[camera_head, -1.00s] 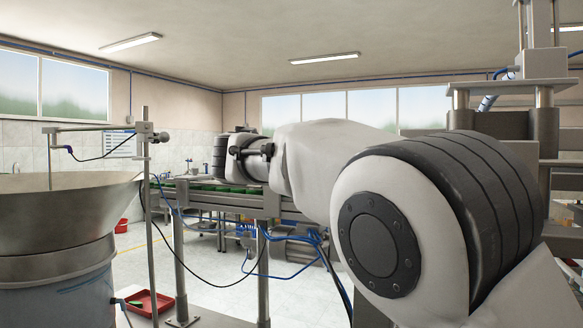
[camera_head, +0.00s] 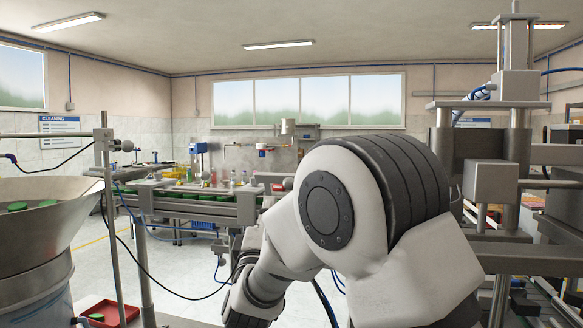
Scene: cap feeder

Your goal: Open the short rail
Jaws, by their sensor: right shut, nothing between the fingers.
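My right arm (camera_head: 350,215) fills the middle and lower right of the head view. It bends down and left to my right gripper (camera_head: 246,308) at the bottom edge. The gripper is shut and empty, and its fingers are hard to make out. Behind it, a conveyor (camera_head: 190,209) carries several green caps between grey side rails. The gripper appears lower and nearer than the conveyor. My left gripper is not in view.
A steel bowl feeder (camera_head: 38,235) with green caps stands at the left. A thin post (camera_head: 112,220) rises beside it. A red tray (camera_head: 104,314) with a green cap lies below. A tall metal machine frame (camera_head: 478,150) stands at the right. Blue hoses and black cable hang below the conveyor.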

